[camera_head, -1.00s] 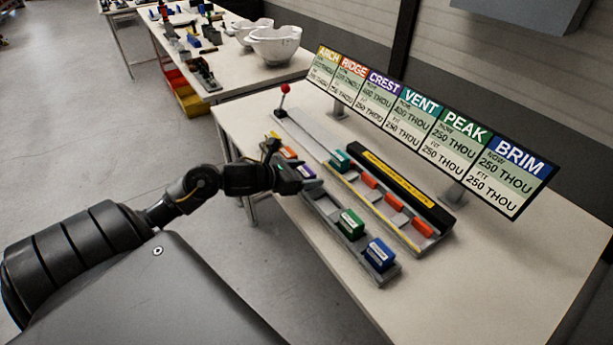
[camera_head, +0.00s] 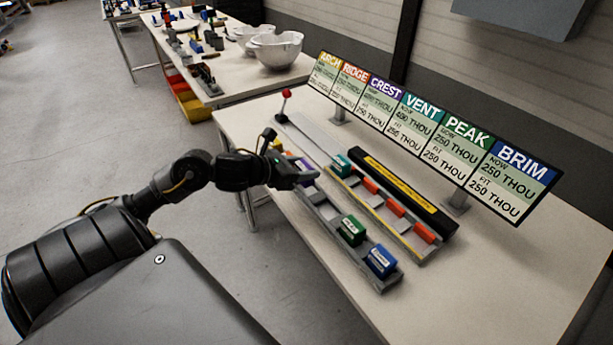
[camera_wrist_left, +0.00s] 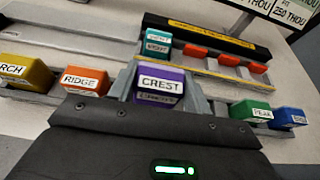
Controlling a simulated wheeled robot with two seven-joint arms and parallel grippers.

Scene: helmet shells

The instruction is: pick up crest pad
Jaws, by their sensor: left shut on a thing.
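The crest pad (camera_wrist_left: 160,84) is a purple block with a white label reading CREST, in the middle of the left wrist view. My left gripper (camera_wrist_left: 163,88) has a grey finger on each side of it and is shut on it. In the head view my left gripper (camera_head: 300,177) is over the near tray (camera_head: 322,208), at its far-left part, and mostly covers the purple pad. I cannot tell whether the pad still touches the tray. My right gripper is not in view.
Yellow ARCH (camera_wrist_left: 25,72) and orange RIDGE (camera_wrist_left: 85,80) pads sit left of the crest pad. Green PEAK (camera_head: 350,230) and blue BRIM (camera_head: 380,260) pads sit right. A teal VENT pad (camera_head: 341,164) and several orange blocks lie in the rear rail. A sign board (camera_head: 430,140) stands behind.

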